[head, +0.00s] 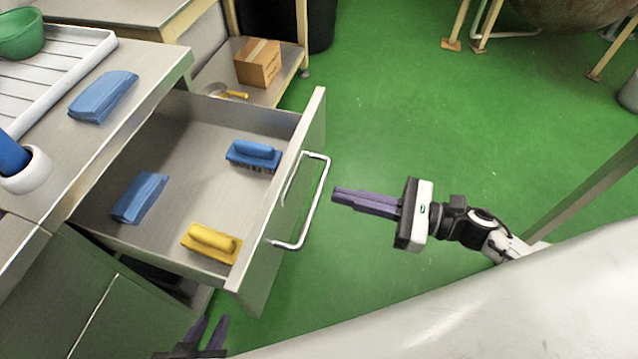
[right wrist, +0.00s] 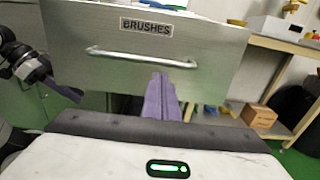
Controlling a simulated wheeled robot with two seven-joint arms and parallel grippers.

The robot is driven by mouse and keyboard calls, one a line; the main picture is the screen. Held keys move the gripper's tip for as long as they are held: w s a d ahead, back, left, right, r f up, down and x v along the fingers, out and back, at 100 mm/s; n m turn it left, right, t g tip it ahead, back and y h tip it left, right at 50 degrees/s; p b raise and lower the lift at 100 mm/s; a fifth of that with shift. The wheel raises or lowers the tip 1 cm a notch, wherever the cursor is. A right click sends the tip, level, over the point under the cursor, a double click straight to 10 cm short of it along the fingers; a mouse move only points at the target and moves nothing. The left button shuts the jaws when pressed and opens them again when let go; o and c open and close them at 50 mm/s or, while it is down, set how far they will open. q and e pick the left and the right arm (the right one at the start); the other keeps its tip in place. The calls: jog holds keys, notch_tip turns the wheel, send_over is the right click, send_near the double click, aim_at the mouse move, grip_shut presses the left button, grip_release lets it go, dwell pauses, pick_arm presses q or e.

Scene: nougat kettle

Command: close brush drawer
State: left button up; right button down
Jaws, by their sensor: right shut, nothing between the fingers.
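The metal brush drawer (head: 190,150) is pulled far out of the counter in the head view. Its front, labelled BRUSHES, shows in the right wrist view (right wrist: 120,72). A bar handle (head: 318,200) spans the front. A blue brush (head: 254,154), a yellow brush (head: 211,243) and a folded blue cloth (head: 140,198) lie inside. My right gripper (head: 335,195) is shut and empty, pointing at the drawer front just outside the handle. My left gripper (head: 207,330) is low, near the drawer's front lower corner, with its fingers apart and empty.
The counter (head: 140,95) left of the drawer holds another blue cloth (head: 103,96), a white ribbed tray (head: 60,70) and a green bowl (head: 20,36). A shelf behind bears a cardboard box (head: 257,62) and a yellow-handled tool (head: 226,91).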

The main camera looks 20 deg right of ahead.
aim_at(301, 185)
jog(key=x, duration=0.5)
jog(key=shift+w+a+p, duration=0.25)
jog(key=shift+p, duration=0.15)
jog(key=shift+a, duration=0.1)
jog(key=shift+w+a, duration=0.1)
